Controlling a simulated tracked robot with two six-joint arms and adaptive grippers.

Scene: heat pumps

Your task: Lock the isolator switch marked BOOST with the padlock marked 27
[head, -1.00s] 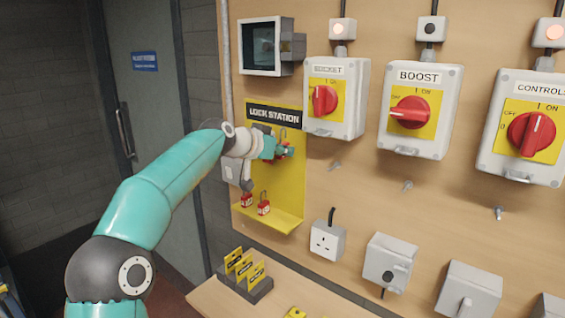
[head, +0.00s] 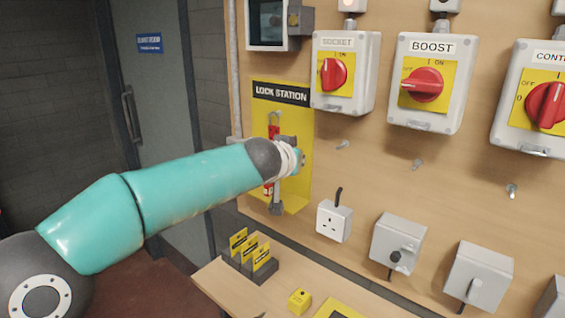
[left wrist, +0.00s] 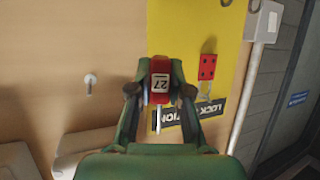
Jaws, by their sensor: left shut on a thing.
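The padlock marked 27 (left wrist: 160,84) is red with a white label and shows upside down in the left wrist view. My left gripper (left wrist: 160,92) is shut on it, in front of the yellow lock station board (head: 297,130). In the head view my left wrist hides most of this padlock. The isolator marked BOOST (head: 428,86) is a grey box on the wall, right of my left gripper. Its red handle (head: 424,85) lies roughly horizontal, pointing left toward OFF. My right gripper is not in view.
Another red padlock (left wrist: 207,67) hangs on the lock station. The SOCKET isolator (head: 344,75) and CONTROLS isolator (head: 530,100) flank BOOST. Below are a wall socket (head: 333,221), grey boxes (head: 396,243) and a shelf with yellow tags (head: 250,255). Small hooks (head: 416,164) stick out below the isolators.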

